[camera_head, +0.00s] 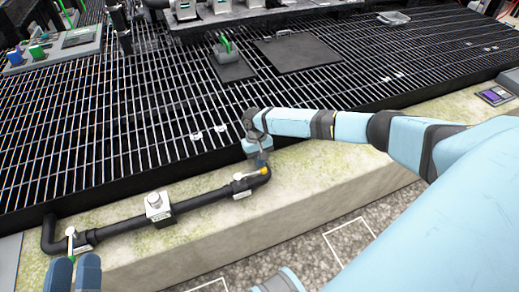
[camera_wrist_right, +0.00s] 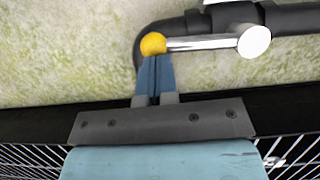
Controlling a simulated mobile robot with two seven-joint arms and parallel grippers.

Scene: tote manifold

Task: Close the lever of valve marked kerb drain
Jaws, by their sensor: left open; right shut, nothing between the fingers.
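A black pipe (camera_head: 115,228) lies along the mossy stone kerb. At its right end is a valve (camera_head: 240,187) with a silver lever ending in a yellow knob (camera_head: 263,171). In the right wrist view the lever (camera_wrist_right: 200,43) runs roughly along the pipe, from a pale pivot cap (camera_wrist_right: 254,41) to the yellow knob (camera_wrist_right: 152,44). My right gripper (camera_wrist_right: 155,60) is shut and empty, its fingertips right at the knob; contact is unclear. A second valve (camera_head: 80,240) with a green-tipped lever is at the pipe's left end. My left gripper (camera_head: 74,262) is open below it. Valve markings are unreadable.
Black grating (camera_head: 110,130) lies beyond the kerb (camera_head: 320,190), with a flat dark plate (camera_head: 297,52) and machinery further back. Gravel with white outlines (camera_head: 350,240) lies in front of the kerb.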

